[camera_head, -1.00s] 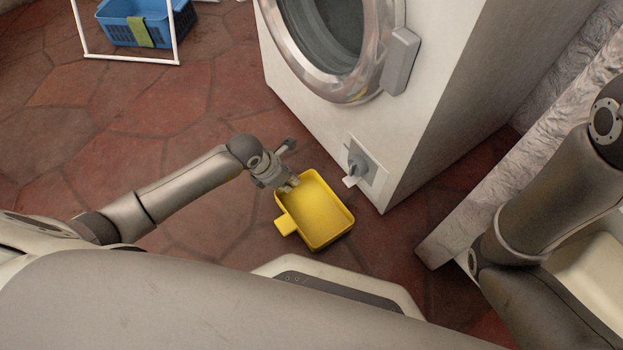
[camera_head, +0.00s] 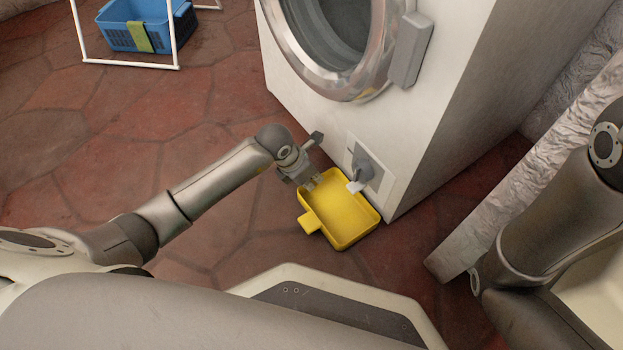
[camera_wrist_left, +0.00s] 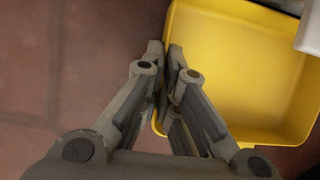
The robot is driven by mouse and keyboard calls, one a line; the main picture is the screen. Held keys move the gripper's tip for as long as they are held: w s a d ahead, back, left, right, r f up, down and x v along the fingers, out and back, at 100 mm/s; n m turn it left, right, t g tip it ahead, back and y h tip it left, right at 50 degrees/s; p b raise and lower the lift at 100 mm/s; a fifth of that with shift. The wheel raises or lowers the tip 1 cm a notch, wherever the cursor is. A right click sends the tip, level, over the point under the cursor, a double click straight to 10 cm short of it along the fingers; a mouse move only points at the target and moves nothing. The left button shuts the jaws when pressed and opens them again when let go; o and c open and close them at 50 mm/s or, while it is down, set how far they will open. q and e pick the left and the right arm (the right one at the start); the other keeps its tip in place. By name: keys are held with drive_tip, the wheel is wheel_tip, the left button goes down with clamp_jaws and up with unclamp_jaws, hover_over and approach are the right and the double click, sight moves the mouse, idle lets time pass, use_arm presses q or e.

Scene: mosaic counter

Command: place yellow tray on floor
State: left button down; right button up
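The yellow tray (camera_head: 345,212) is a shallow rectangular pan with a small tab on its left side. It is low in front of the washing machine, under the drain valve (camera_head: 364,170); I cannot tell whether it touches the floor (camera_head: 160,130). My left gripper (camera_head: 312,184) is at its upper left edge. In the left wrist view, the fingers (camera_wrist_left: 164,50) are nearly closed on either side of the rim of the tray (camera_wrist_left: 235,65), one inside and one outside. My right arm shows at the right, but its gripper is out of view.
The white washing machine (camera_head: 440,90) stands just behind the tray. A blue basket (camera_head: 148,28) with a green cloth and a white rack (camera_head: 130,64) are at the upper left. A rough pale ledge (camera_head: 520,195) is at the right. The left floor is clear.

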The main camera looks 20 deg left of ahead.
use_arm(q)
drive_tip(key=shift+f, duration=0.1)
drive_tip(key=c, duration=1.6)
unclamp_jaws()
drive_tip(key=shift+c, duration=0.2)
drive_tip(key=p+v, duration=0.8)
drive_tip(key=v, duration=0.4)
